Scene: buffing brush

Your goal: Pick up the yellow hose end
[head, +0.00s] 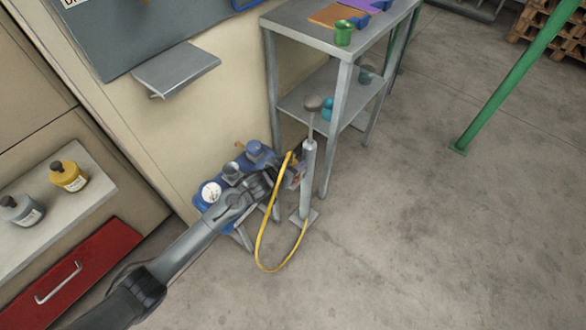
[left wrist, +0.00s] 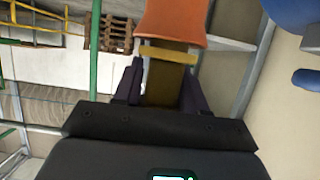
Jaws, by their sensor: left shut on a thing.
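The yellow hose (head: 259,240) hangs in a long loop from beside my left gripper down near the floor and up to the grey upright pump (head: 309,180). My left gripper (head: 295,172) is at the pump's left side, near the hose's upper end. In the left wrist view, the dark fingers of my left gripper (left wrist: 163,88) are closed on a yellow-brown piece, which I take to be the hose end (left wrist: 168,60). An orange part (left wrist: 172,22) sits beyond it. In the head view the grip itself is mostly hidden. My right gripper is not in view.
The floor at right is clear up to a green post (head: 510,80).

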